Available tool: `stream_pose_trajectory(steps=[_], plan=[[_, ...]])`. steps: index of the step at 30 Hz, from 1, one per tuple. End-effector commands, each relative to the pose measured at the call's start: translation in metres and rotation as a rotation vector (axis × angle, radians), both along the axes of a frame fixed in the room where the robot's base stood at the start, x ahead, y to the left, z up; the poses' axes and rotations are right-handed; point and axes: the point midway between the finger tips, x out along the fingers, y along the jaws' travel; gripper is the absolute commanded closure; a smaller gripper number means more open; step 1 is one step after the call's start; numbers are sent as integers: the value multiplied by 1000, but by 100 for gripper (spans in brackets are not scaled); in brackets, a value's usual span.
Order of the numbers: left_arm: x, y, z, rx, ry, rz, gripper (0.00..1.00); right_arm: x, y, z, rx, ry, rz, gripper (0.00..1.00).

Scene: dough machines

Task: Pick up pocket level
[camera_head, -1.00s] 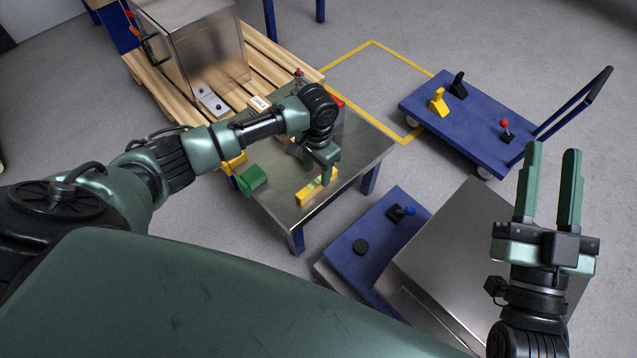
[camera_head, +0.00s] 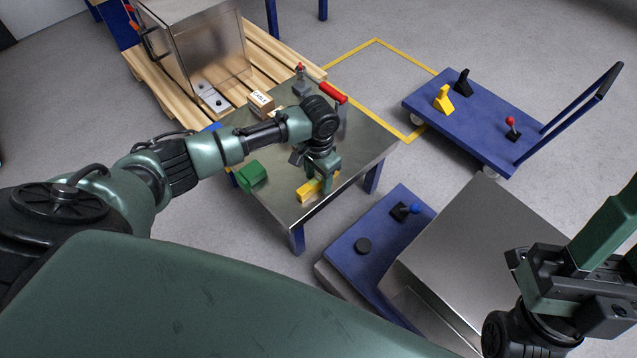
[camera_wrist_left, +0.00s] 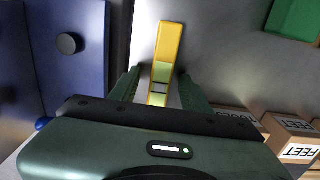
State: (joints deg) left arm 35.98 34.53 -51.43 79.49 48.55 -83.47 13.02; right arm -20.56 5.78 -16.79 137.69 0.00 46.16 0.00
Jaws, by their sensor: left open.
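The pocket level is a yellow bar (camera_head: 307,191) with a pale green vial window. It lies on the metal table (camera_head: 285,205) near its front edge. In the left wrist view the level (camera_wrist_left: 169,45) runs lengthwise away from me, its near end between the two fingers. My left gripper (camera_head: 325,186) points down over the level's right part and hides some of it. It is open, with a finger on either side and gaps to the level in the wrist view (camera_wrist_left: 160,82). My right gripper (camera_head: 615,225) is empty at the right edge, seen edge-on and partly cut off.
A green block (camera_head: 252,176) lies left of the level. Small labelled boxes (camera_head: 262,102) and a red-handled tool (camera_head: 335,93) are at the table's back. A blue platform (camera_head: 345,275) with a black disc stands in front. A blue cart (camera_head: 480,125) stands right.

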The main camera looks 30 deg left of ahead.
Motion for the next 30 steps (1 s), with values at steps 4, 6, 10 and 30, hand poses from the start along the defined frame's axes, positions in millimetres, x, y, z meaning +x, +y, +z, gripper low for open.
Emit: stream_pose_trajectory(steps=[4, 6, 10, 30], plan=[[0, 0, -3, 0, 0, -1, 53, -7, -2, 1, 12, -35, 2, 64], [0, 0, -3, 0, 0, -1, 53, -7, -2, 1, 13, -37, 2, 64], [0, 0, -3, 0, 0, -1, 53, -7, -2, 1, 12, -35, 2, 64], [0, 0, 2, 0, -1, 0, 100, -1, 0, 2, 3, -8, 1, 64]])
